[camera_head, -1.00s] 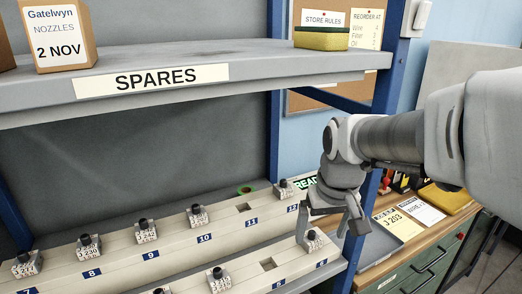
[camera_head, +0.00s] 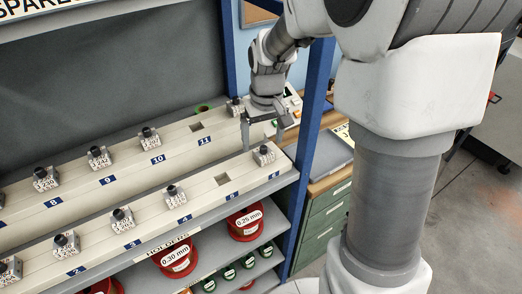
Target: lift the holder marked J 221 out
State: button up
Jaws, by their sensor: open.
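Small white holders with black knobs stand in two long cream racks. Their printed marks are too small to read, so I cannot tell which is J 221. One holder (camera_head: 264,153) stands at the right end of the front rack (camera_head: 150,222), by label 6. Another holder (camera_head: 235,107) stands at the right end of the back rack (camera_head: 130,168). My gripper (camera_head: 263,142) points down at the right end of the front rack, fingers apart. The front-end holder shows just below and between the fingertips; contact cannot be told. Nothing is seen held.
Empty sockets show in the back rack (camera_head: 196,127) near 11 and the front rack (camera_head: 222,180) near 5. A blue shelf post (camera_head: 313,110) stands close right of my gripper. A grey tray (camera_head: 328,163) lies on the bench beyond. Red spools (camera_head: 246,222) sit below.

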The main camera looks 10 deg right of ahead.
aim_at(263, 146)
jog(key=f, duration=0.4)
jog(key=shift+w+d, duration=0.1)
jog(key=shift+w, duration=0.1)
grip_shut()
dwell(0.3)
